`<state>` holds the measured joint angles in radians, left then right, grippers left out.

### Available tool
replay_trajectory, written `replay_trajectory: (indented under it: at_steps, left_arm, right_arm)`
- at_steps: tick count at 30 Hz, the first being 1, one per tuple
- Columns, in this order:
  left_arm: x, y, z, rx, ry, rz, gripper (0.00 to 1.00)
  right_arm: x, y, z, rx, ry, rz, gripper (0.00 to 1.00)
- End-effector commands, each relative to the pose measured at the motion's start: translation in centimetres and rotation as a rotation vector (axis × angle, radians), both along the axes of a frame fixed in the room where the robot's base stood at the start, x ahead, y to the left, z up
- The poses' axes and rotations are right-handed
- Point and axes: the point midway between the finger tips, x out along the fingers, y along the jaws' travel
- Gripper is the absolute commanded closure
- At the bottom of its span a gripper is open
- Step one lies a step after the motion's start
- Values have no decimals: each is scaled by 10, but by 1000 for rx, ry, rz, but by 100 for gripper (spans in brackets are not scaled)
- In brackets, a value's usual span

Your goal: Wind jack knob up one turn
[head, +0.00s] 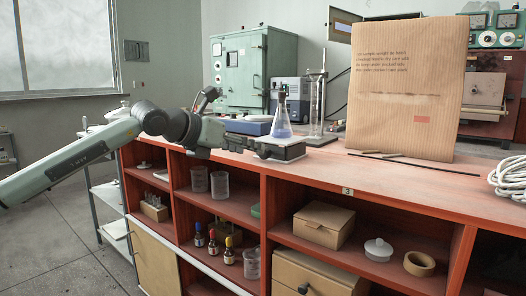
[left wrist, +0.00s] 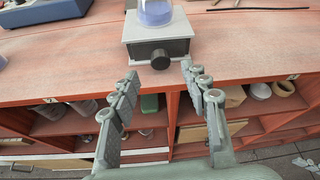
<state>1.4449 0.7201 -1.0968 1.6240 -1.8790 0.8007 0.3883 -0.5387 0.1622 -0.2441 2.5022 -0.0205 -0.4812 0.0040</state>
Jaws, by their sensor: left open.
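The jack is a small grey box-shaped stand with a pale top plate (head: 290,140), at the front edge of the bench. In the left wrist view the jack (left wrist: 138,49) shows its dark round knob (left wrist: 160,60) on the side facing me. A conical flask (head: 281,120) with blue liquid stands on the jack; its lower part shows in the left wrist view (left wrist: 155,13). My left gripper (left wrist: 160,72) is open and empty, its two fingers pointing at the knob, one to each side and short of it. In the head view the left gripper (head: 258,148) partly hides the jack's left side.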

Motion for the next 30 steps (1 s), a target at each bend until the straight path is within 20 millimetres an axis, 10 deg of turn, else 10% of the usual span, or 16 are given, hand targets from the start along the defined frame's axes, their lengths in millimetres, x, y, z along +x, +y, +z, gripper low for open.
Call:
replay_trajectory:
  at_steps: [21, 30]
  left_arm:
    - [40, -33, -21, 0, 0, 0, 55]
    - [40, -33, -21, 0, 0, 0, 92]
  right_arm:
    - [-1, -11, -19, -40, 86, -20, 41]
    - [-1, -11, -19, -39, 85, -20, 41]
